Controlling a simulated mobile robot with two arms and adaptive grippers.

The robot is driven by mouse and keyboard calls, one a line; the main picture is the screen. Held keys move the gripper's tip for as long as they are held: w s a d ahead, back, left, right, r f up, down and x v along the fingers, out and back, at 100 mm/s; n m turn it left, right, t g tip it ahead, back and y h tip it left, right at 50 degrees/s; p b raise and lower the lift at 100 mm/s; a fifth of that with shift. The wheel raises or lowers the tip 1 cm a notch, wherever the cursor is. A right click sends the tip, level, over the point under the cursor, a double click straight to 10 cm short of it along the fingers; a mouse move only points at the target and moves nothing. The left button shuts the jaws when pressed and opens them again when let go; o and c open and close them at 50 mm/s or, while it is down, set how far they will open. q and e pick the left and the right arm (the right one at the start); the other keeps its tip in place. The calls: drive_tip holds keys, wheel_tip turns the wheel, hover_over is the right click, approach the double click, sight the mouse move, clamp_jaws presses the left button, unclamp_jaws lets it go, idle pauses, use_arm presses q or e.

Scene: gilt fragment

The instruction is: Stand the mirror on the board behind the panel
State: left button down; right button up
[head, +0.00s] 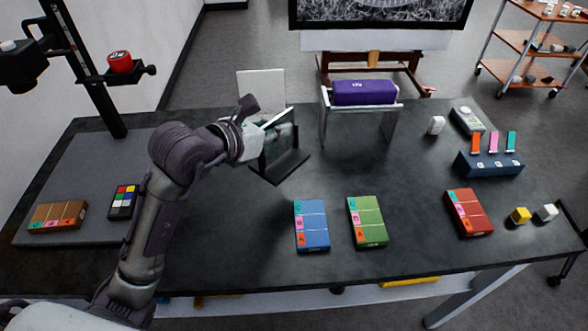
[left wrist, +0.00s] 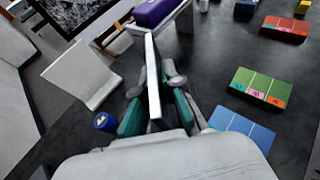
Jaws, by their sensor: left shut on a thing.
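My left gripper (head: 262,130) is shut on a thin upright plate with a pale edge, apparently the mirror (head: 281,143). It shows nearly edge-on between the fingers in the left wrist view (left wrist: 152,72). The plate's face looks dark and glassy in the head view. A dark flat shape (head: 290,166) lies below it; I cannot tell whether the plate touches it. A pale upright panel (head: 262,87) stands behind my gripper, apart from the plate, and shows at the left in the left wrist view (left wrist: 80,75). A flat grey board (head: 95,165) lies on the table's left side. My right gripper is out of view.
A purple block (head: 364,92) sits on a clear-sided stand at the back. Blue (head: 312,226), green (head: 367,222) and red (head: 468,213) boxes lie toward the front. A camera column (head: 85,70) rises at the left. A brown box (head: 58,217) and a colour chart (head: 123,202) lie front left.

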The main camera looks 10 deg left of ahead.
use_arm(q)
drive_tip(key=shift+w+a, duration=0.1)
drive_tip(key=shift+w, duration=0.05)
drive_tip(key=shift+w+a+f+p, duration=0.25)
drive_tip(key=shift+w+a+f, duration=0.5)
drive_tip(key=shift+a+f, duration=1.05)
drive_tip(key=shift+w+a+f+p, duration=0.3)
drive_tip(key=shift+w+a+f, duration=0.45)
drive_tip(key=shift+a+f, duration=1)
drive_tip(key=shift+w+a+f+p, duration=0.25)
drive_tip(key=shift+w+a+f, duration=0.5)
drive_tip(key=shift+a+f, duration=1)
drive_tip(key=shift+f, duration=0.15)
drive_tip(key=c, duration=1.7)
unclamp_jaws()
drive_tip(key=shift+f, duration=0.15)
drive_tip(key=o, duration=0.4)
